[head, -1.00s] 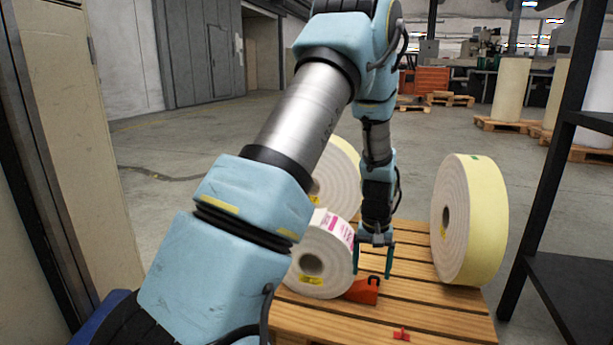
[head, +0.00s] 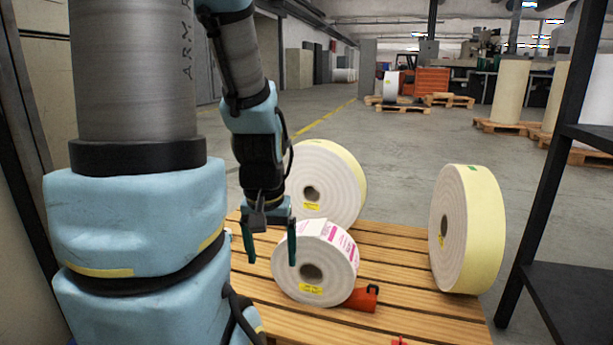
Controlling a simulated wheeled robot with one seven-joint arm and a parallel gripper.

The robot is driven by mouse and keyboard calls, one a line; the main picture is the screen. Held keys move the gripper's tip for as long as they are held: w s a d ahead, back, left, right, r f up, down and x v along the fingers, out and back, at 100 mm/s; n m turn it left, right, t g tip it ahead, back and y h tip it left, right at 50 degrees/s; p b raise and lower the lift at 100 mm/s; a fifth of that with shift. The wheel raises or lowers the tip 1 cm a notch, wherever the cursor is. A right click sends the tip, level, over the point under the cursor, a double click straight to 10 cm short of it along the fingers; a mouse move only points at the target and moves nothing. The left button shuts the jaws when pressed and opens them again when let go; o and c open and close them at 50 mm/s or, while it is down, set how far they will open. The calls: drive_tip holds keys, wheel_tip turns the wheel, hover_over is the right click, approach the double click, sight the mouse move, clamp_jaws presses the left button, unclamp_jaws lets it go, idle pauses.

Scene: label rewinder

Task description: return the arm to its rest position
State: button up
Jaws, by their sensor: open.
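My gripper (head: 268,248) is open and points down in the head view. Its two green fingers are apart with nothing between them. It is left of the white label roll with pink print (head: 315,262), and its right finger overlaps that roll's left edge in the picture. I cannot tell how much depth separates them. My arm comes down from the top left, and its large links fill the left side of the view.
A yellow-edged roll (head: 340,182) stands behind the label roll, and another (head: 470,228) stands at the right. An orange-red wedge (head: 366,297) sits beside the label roll on the slatted wooden pallet (head: 413,290). A black shelf rack (head: 540,200) stands at right.

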wheel_tip(320, 180, up, 36)
drive_tip(key=p, duration=3.5)
drive_tip(key=shift+r, duration=0.2)
